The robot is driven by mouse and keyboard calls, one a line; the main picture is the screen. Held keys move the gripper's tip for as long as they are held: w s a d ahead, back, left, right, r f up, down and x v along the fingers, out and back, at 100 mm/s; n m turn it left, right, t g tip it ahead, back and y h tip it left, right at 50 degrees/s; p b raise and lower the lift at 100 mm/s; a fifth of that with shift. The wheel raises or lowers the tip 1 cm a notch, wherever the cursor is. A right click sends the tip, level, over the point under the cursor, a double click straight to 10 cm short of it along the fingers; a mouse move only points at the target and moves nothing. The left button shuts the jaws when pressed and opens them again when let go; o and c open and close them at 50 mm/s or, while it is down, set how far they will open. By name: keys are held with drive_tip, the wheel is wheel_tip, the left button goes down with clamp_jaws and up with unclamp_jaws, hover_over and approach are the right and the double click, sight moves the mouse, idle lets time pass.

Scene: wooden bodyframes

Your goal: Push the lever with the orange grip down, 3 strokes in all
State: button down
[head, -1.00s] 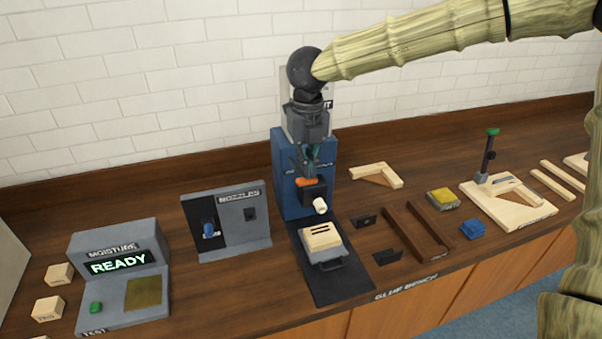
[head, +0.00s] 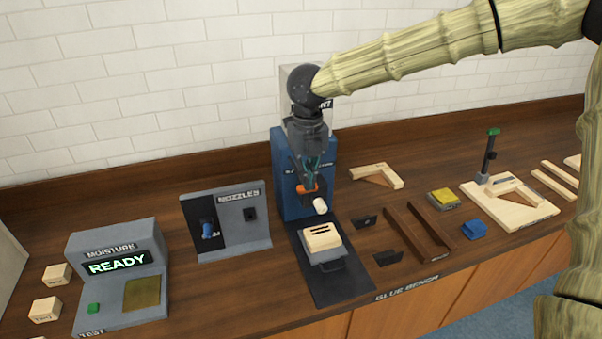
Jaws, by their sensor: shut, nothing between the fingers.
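The orange grip (head: 303,190) of the lever shows at the front of the blue glue station (head: 288,165), just above its white nozzle (head: 320,206). My gripper (head: 312,186) points down and is shut with nothing in it. Its fingertips are at the orange grip, seemingly on or just behind it; exact contact cannot be told. The lever's arm is mostly hidden by my gripper and the dark block around the nozzle. A light wooden block (head: 321,238) with dark slots sits in a grey holder below the nozzle.
A nozzle panel (head: 230,222) and a moisture tester (head: 118,280) reading READY stand to the left. To the right are dark brown rails (head: 418,238), a blue block (head: 474,229), a yellow-topped pad (head: 442,196) and a wooden frame with a green-topped post (head: 491,150).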

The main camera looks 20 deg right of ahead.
drive_tip(key=shift+f+b, duration=0.4)
drive_tip(key=shift+f, duration=1.1)
drive_tip(key=shift+r, duration=0.15)
wheel_tip(320, 180, up, 5)
drive_tip(key=p, duration=0.5)
drive_tip(key=shift+w+r+p, duration=0.1)
drive_tip(key=shift+r+p, duration=0.05)
drive_tip(key=shift+p, duration=0.15)
drive_tip(key=shift+s+r+p, duration=0.25)
drive_tip(key=shift+r+p, duration=0.45)
drive_tip(key=shift+r, duration=0.2)
drive_tip(key=shift+w+f, duration=0.1)
drive_tip(key=shift+w, duration=0.1)
